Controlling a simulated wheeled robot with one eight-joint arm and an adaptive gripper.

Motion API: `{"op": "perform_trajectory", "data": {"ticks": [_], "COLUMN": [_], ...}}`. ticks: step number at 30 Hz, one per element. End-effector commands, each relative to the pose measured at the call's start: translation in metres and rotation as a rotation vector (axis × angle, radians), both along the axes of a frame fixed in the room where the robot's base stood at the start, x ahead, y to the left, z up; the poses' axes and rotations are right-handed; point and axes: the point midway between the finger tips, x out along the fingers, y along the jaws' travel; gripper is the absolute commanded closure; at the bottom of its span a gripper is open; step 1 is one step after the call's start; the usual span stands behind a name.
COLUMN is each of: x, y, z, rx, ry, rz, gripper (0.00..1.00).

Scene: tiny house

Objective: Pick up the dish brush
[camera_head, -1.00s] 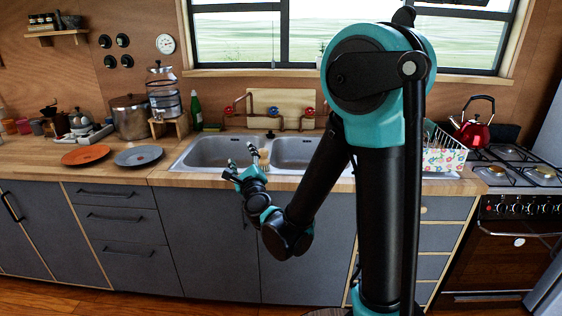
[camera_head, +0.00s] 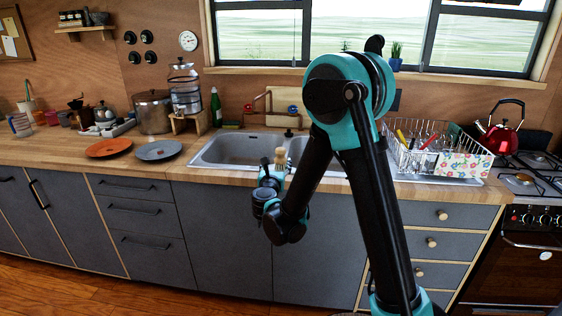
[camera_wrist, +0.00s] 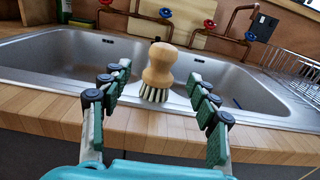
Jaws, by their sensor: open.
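The dish brush (camera_wrist: 159,68) has a rounded wooden handle and pale bristles pointing down. In the wrist view it stands upright at the sink's front rim by the divider, ahead of and between my fingers. It also shows small in the head view (camera_head: 280,156), just beyond my gripper. My gripper (camera_wrist: 163,98) is open and empty, with one finger on each side of the view and the brush apart from both. In the head view my gripper (camera_head: 272,176) is at the counter's front edge, partly hidden by my own wrist.
The double sink (camera_head: 235,149) lies behind the counter edge. A wire dish rack (camera_head: 408,160) stands to the right, with a red kettle (camera_head: 500,139) beyond it. An orange plate (camera_head: 108,147) and a grey plate (camera_head: 158,150) lie to the left. Taps (camera_wrist: 252,37) rise behind the sink.

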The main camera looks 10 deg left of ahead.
Motion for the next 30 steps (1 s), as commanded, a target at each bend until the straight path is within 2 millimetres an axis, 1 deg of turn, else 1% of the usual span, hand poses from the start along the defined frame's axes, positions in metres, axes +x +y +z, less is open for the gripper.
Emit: {"op": "perform_trajectory", "data": {"ticks": [1,3,11,13,21,24,29,30], "x": [0.008,0.016,0.029,0.036,0.072,0.076,0.076,0.076], "y": [-0.001,-0.001,-0.002,-0.003,-0.006,-0.006,-0.006,-0.006], "z": [0.000,0.000,0.001,0.001,0.003,0.003,0.003,0.003], "rx": [0.000,0.000,-0.001,-0.001,-0.001,-0.001,-0.001,-0.001], "ry": [0.000,0.000,0.000,0.000,0.000,0.000,0.000,0.000], "rz": [-0.003,-0.001,-0.001,-0.001,-0.002,0.000,0.000,0.000], "gripper": [0.40,0.40,0.40,0.40,0.40,0.40,0.40,0.45]}}
